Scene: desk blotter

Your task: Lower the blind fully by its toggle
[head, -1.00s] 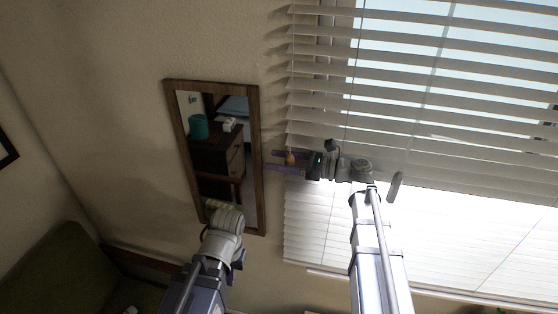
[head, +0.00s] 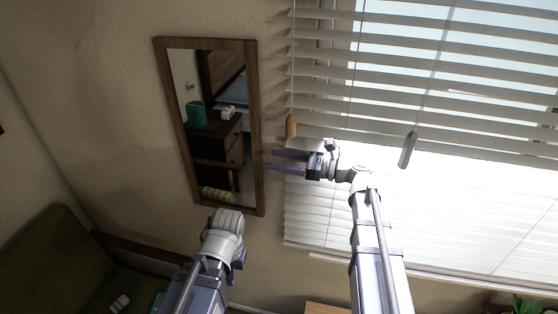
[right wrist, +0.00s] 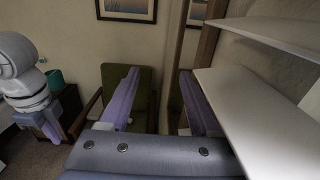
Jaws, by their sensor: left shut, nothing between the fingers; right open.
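The blind (head: 390,105) has pale slats with bright gaps in the upper window. Below it, a bright area shows faint slat lines, and I cannot tell where the blind ends. A small orange-brown toggle (head: 291,126) hangs at the blind's left edge. My right gripper (head: 285,162) is open and empty just below the toggle, apart from it. Its purple fingers also show in the right wrist view (right wrist: 160,100), beside close slats. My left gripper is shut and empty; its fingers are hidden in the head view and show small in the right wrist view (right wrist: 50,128).
A grey hanging piece (head: 408,150) is right of my right wrist. A wood-framed mirror (head: 250,120) hangs on the wall left of the blind. A green armchair (head: 50,255) stands at lower left. The wall between mirror and blind is bare.

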